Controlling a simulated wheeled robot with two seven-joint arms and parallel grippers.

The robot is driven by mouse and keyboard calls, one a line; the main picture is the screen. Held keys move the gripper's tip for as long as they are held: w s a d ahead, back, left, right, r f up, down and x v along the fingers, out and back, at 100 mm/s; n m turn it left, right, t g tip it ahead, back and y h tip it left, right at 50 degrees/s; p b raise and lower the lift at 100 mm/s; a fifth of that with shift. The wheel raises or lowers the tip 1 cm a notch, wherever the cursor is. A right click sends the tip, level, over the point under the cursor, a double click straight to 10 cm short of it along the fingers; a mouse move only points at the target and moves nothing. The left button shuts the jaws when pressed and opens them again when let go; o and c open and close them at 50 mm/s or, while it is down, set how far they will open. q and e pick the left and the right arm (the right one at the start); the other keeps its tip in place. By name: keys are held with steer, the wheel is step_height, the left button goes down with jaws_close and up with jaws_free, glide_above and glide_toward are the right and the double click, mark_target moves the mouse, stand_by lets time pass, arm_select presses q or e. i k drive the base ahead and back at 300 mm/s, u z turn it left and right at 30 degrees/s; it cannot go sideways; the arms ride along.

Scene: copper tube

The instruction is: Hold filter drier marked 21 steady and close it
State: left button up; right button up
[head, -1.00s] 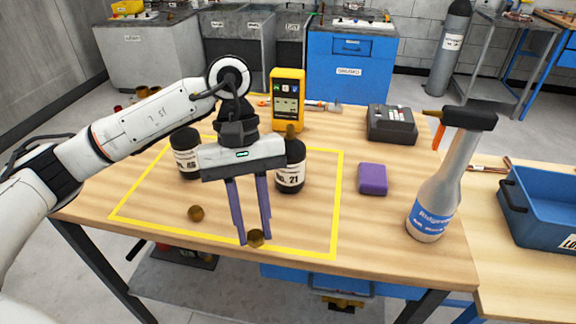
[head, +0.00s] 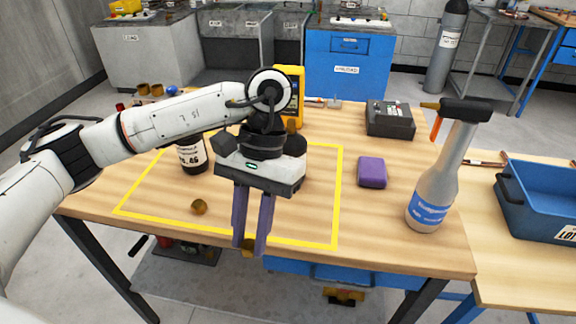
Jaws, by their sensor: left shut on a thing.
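The filter drier marked 21 is mostly hidden behind my left gripper; only a dark part of its top (head: 296,144) shows, and its label and opening are hidden. My left gripper (head: 250,246) points down with its two purple fingers in front of that drier, near the table's front edge. It is shut on a small brass cap (head: 248,242), partly hidden by the fingers. A second brass cap (head: 199,207) lies on the table inside the yellow outline. Another dark filter drier, its label ending in 46 (head: 192,158), stands upright to the left. My right gripper is out of view.
A yellow meter (head: 291,84) stands behind the gripper. A purple block (head: 372,172), a dark grey device (head: 390,121) and a spray bottle (head: 437,190) stand to the right. A blue bin (head: 540,205) is at far right. The right part of the yellow outline (head: 338,190) is clear.

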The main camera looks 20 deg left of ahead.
mark_target(295, 146)
steer(key=k, duration=0.45)
steer(key=z, duration=3.25)
steer(key=k, duration=2.1)
steer(key=u, duration=2.2)
